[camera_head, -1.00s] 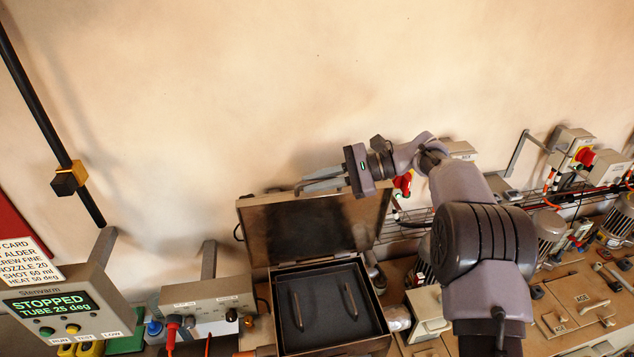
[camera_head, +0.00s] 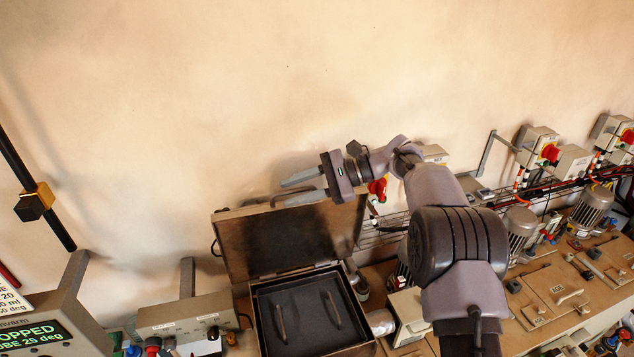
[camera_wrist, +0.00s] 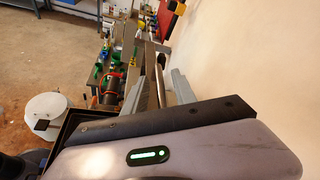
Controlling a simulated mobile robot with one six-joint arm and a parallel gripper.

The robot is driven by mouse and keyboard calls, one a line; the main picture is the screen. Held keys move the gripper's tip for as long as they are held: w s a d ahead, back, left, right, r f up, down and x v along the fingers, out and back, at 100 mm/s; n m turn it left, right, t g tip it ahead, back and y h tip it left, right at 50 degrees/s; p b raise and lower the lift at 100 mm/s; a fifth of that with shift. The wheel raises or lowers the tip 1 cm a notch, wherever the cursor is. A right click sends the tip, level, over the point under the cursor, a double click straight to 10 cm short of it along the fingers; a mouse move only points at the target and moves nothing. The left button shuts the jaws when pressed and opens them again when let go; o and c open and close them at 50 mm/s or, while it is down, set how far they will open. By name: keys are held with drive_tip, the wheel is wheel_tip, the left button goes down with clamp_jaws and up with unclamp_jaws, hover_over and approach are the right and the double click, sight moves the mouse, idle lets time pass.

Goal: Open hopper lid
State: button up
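The hopper (camera_head: 256,312) is a metal box with a dark inside and two slim bars in it. Its lid (camera_head: 285,240) stands raised at the back, hinged up toward the wall, with its inner face showing. My gripper (camera_head: 285,189) is at the lid's top edge. Its two grey fingers are apart in the head view. The wrist view shows the gripper (camera_wrist: 160,88) with a gap between the fingers and a slim bar (camera_wrist: 158,80) seen in that gap. I cannot tell whether the fingers touch the lid or its handle.
A control box (camera_head: 182,316) stands left of the hopper, and a display panel (camera_head: 40,328) is at the lower left. Motors (camera_head: 518,228) and red-knobbed switch boxes (camera_head: 540,145) line the bench at the right. The wall behind is bare.

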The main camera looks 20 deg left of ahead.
drive_tip(key=p+v, duration=0.8)
drive_tip(key=v, duration=0.8)
drive_tip(key=shift+d, duration=0.25)
drive_tip(key=shift+w, duration=0.1)
